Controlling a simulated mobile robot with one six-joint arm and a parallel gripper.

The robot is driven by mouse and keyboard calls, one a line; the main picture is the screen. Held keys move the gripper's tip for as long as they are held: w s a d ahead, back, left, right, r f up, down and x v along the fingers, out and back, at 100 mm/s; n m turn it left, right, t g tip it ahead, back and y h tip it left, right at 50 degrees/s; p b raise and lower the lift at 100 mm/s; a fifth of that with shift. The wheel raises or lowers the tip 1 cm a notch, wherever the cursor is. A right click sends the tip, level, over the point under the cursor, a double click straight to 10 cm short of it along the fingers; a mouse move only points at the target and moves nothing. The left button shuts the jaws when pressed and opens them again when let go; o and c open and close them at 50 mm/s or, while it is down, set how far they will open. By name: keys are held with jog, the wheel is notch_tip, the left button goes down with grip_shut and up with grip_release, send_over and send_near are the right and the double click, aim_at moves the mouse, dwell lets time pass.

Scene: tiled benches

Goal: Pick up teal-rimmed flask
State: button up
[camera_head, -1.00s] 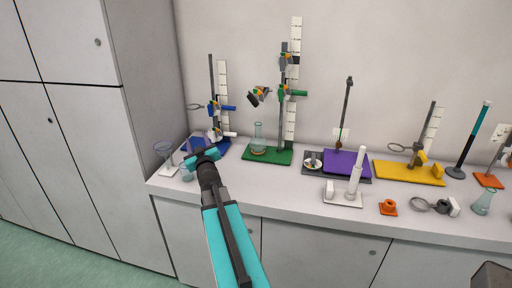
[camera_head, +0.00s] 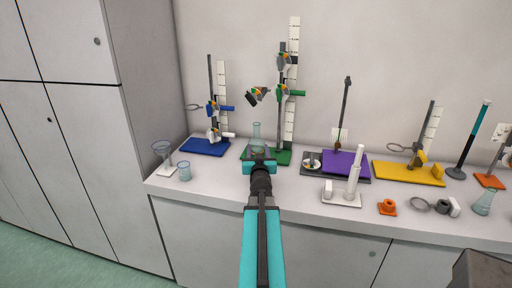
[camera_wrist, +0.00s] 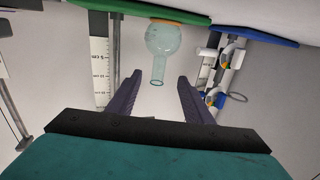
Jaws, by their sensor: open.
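A clear glass round flask with a pale teal rim (camera_head: 257,132) stands upright on the green stand base (camera_head: 283,157), its lower part hidden by my gripper in the head view. In the wrist view the flask (camera_wrist: 162,42) appears upside down, its neck pointing toward my gripper. My gripper (camera_head: 259,152) is in front of the flask. In the wrist view my gripper (camera_wrist: 159,88) is open, with the flask's mouth lying in line with the gap between its two fingers. Nothing is held.
A green-clamp stand (camera_head: 283,100) rises behind the flask on the right. A blue-based stand (camera_head: 206,147) is to the left. A beaker (camera_head: 184,172) and a funnel-like glass (camera_head: 162,150) stand at the left bench end. A purple plate (camera_head: 346,162) lies to the right.

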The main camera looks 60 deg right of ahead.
aim_at(257, 136)
jog(key=shift+d, duration=0.15)
jog(key=shift+p+x, duration=0.6)
jog(key=shift+x, duration=3.6)
jog(key=shift+p+x, duration=0.9)
jog(key=shift+x, duration=1.7)
jog(key=shift+w, duration=0.1)
grip_shut()
